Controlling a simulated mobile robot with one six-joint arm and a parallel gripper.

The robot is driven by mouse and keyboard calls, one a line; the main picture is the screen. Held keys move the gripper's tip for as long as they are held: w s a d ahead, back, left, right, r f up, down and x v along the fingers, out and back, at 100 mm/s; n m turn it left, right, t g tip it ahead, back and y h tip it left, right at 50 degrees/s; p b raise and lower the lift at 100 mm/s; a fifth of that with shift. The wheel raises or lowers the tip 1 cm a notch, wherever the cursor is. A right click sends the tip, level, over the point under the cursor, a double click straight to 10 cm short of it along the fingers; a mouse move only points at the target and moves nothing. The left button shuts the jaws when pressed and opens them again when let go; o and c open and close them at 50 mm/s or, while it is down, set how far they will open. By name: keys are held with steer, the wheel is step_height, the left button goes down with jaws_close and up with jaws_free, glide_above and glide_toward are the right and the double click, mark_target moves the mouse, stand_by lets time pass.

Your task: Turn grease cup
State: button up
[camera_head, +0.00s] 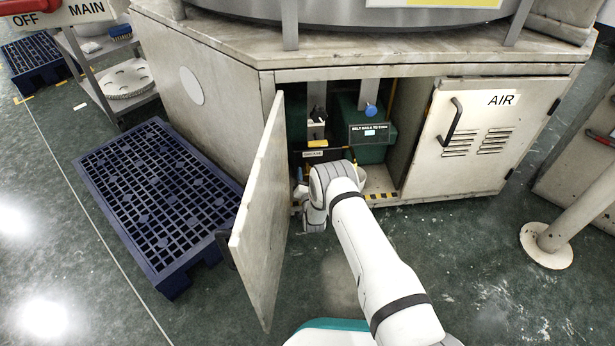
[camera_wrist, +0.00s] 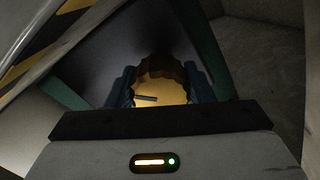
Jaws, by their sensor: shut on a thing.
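The grease cup (camera_wrist: 168,92) shows in the wrist view as a round brass-yellow cap with a scalloped, darker edge and a small dark bar mark on its face. My gripper (camera_wrist: 163,84) has one dark blue finger on each side of it and is shut on it. In the head view my arm reaches into the open cabinet (camera_head: 425,140) under the machine. The cup and my fingertips cannot be made out there, behind my wrist and the open door.
The open cabinet door (camera_head: 262,215) stands just left of my arm. The closed AIR door (camera_head: 470,140) is on the right. Inside are a green housing (camera_head: 374,152) and a blue knob (camera_head: 371,110). A blue pallet (camera_head: 160,190) lies left; a post (camera_head: 575,225) stands right.

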steer(key=shift+f, duration=0.1)
stand_by(0.4)
steer(key=o, duration=1)
steer(key=shift+c, duration=0.2)
steer(key=shift+s, duration=0.1)
steer(key=s+p, duration=0.1)
steer(key=s, duration=0.2)
steer(key=s+d+p, duration=0.1)
steer(key=s+p, duration=0.1)
steer(key=s, duration=0.1)
steer(key=shift+s+d+p, duration=0.2)
steer(key=shift+s+p, duration=0.1)
steer(key=shift+s, duration=0.5)
